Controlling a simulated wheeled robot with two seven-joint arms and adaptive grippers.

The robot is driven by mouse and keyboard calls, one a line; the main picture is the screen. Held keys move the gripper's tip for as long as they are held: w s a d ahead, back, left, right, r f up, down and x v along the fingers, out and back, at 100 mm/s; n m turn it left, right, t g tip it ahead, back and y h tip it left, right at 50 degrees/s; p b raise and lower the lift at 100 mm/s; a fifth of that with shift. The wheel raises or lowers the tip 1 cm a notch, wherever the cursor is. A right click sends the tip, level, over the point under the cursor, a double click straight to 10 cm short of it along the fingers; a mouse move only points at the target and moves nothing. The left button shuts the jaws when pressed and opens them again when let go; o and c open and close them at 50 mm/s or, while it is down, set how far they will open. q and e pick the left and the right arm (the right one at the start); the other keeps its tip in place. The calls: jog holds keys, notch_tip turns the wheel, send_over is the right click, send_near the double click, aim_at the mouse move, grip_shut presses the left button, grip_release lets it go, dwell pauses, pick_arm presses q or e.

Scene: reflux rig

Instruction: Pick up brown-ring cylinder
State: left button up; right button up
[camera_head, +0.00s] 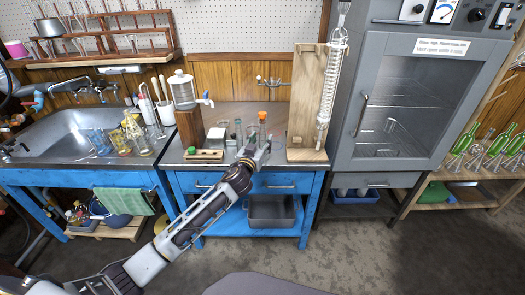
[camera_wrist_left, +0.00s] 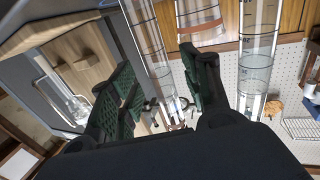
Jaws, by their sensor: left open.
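My left gripper (camera_head: 254,151) is at the front of the bench, close to a group of clear glass vessels (camera_head: 238,130). A tall slim cylinder with an orange top (camera_head: 262,118) stands just behind it. In the left wrist view my left gripper (camera_wrist_left: 157,62) is open, with dark green ridged fingers apart. A clear graduated cylinder (camera_wrist_left: 148,38) shows beyond the gap between them. A wider glass with brownish bands (camera_wrist_left: 201,20) and another graduated cylinder (camera_wrist_left: 258,50) show to the right. My right gripper is out of view.
A wooden stand (camera_head: 306,105) with a glass column rises right of the vessels, beside a grey fume cupboard (camera_head: 372,115). A dispenser tank (camera_head: 183,90) on a wood block and a small wooden tray (camera_head: 203,156) are left. A sink (camera_head: 60,125) is further left.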

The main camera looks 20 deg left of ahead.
pick_arm(q)
jog(key=shift+w, duration=1.15)
grip_shut()
